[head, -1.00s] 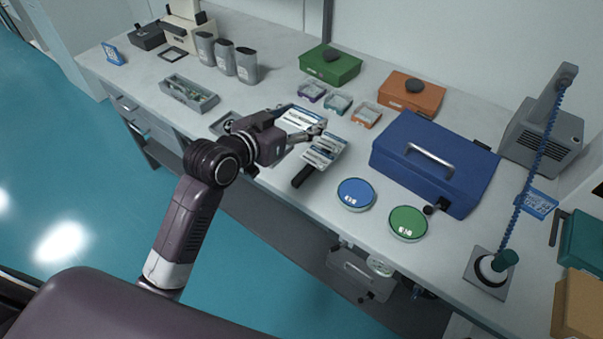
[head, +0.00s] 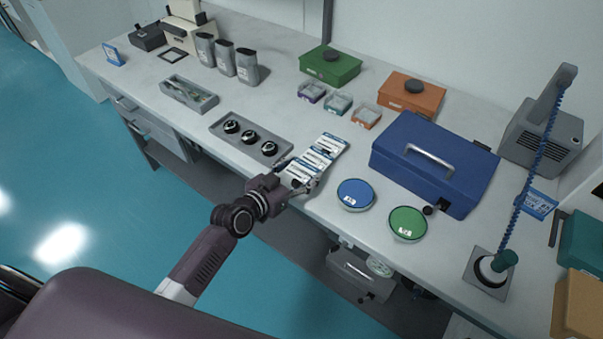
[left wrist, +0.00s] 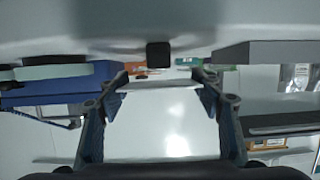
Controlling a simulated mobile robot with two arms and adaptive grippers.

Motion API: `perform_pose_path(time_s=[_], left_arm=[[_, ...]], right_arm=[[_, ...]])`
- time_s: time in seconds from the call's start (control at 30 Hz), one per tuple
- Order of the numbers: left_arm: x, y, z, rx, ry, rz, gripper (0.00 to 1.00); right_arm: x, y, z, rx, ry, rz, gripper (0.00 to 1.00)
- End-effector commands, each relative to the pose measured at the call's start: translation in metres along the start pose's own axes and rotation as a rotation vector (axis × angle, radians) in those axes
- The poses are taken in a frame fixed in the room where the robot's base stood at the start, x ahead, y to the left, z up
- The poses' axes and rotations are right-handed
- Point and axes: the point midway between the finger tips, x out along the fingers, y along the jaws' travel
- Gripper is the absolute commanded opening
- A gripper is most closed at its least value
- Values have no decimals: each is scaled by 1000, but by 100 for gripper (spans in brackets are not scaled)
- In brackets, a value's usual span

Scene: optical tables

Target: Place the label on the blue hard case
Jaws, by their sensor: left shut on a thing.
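The blue hard case (head: 420,165) stands shut on the right part of the table, its grey handle on top. It also shows at the left of the left wrist view (left wrist: 62,90). White-and-blue printed labels (head: 328,146) lie in a row left of the case. My left gripper (head: 303,184) is at the near end of this row, by the table's front edge. It is shut on a label, whose pale edge (left wrist: 160,86) spans the fingertips in the left wrist view. In the head view I cannot clearly separate the held label from the row. My right gripper is not in view.
A blue round disc (head: 356,194) and a green round disc (head: 408,223) lie in front of the case. A grey tray (head: 222,128) with black round parts is left of the labels. Small bins (head: 338,103), a green box (head: 330,67) and an orange box (head: 411,95) stand behind.

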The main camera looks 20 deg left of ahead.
Motion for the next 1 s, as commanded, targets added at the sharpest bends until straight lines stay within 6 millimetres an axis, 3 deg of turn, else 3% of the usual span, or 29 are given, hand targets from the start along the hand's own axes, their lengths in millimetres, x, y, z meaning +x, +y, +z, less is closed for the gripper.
perform_pose_path(time_s=[0.13, 0.53, 0.57, 0.7, 1.0], left_arm=[[4, -1, 13, 2, 0, -1, 49], [6, -1, 18, 1, 1, -1, 49], [5, -1, 16, 1, 1, -1, 63], [5, -1, 16, 1, 1, -1, 77], [5, 0, 16, 0, 1, -1, 77]], right_arm=[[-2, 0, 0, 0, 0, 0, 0], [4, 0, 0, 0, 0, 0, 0], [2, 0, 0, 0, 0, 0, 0], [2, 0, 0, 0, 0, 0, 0], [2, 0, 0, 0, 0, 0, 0]])
